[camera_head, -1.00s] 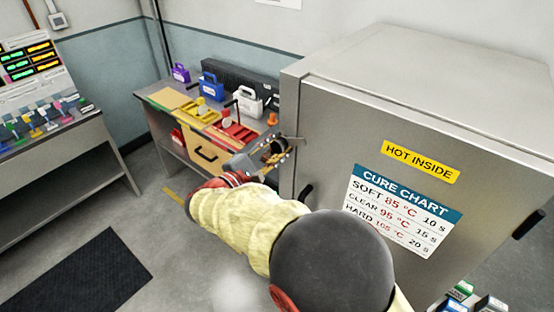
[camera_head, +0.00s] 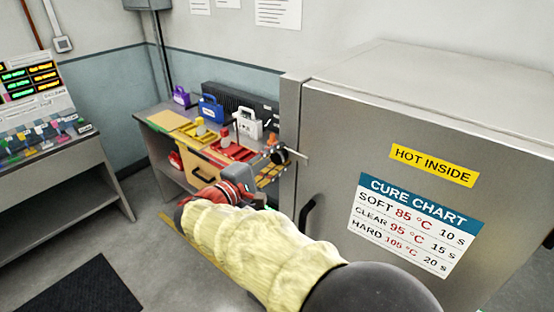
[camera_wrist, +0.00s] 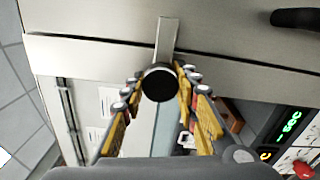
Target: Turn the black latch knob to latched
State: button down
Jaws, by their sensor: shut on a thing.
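The black latch knob (camera_wrist: 160,82) sits between the two fingertips of my gripper (camera_wrist: 161,86) in the wrist view. A flat metal bar (camera_wrist: 168,38) runs from the knob onto the pale door face. My gripper is shut on the knob, with yellow-sided fingers on both sides of it. In the head view my gripper (camera_head: 270,168) is at the left edge of the grey oven door (camera_head: 335,120), and the metal bar (camera_head: 296,153) points right across that edge. The knob is small and partly covered by the fingers there.
A black door handle (camera_head: 307,214) is just below the latch. Behind my gripper stands a bench (camera_head: 158,142) with padlock-shaped cases and colored trays. Another table (camera_head: 60,170) is at the left. A dark mat (camera_head: 80,288) lies on open floor.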

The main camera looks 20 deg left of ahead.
jog(key=shift+f, duration=0.15)
jog(key=c, duration=1.3)
grip_release()
jog(key=shift+c, duration=0.2)
jog(key=shift+f, duration=0.1)
jog(key=shift+a, duration=0.1)
jog(key=shift+s, duration=0.1)
jog(key=shift+s+a, duration=0.2)
jog(key=shift+s, duration=0.1)
jog(key=v, duration=1.1)
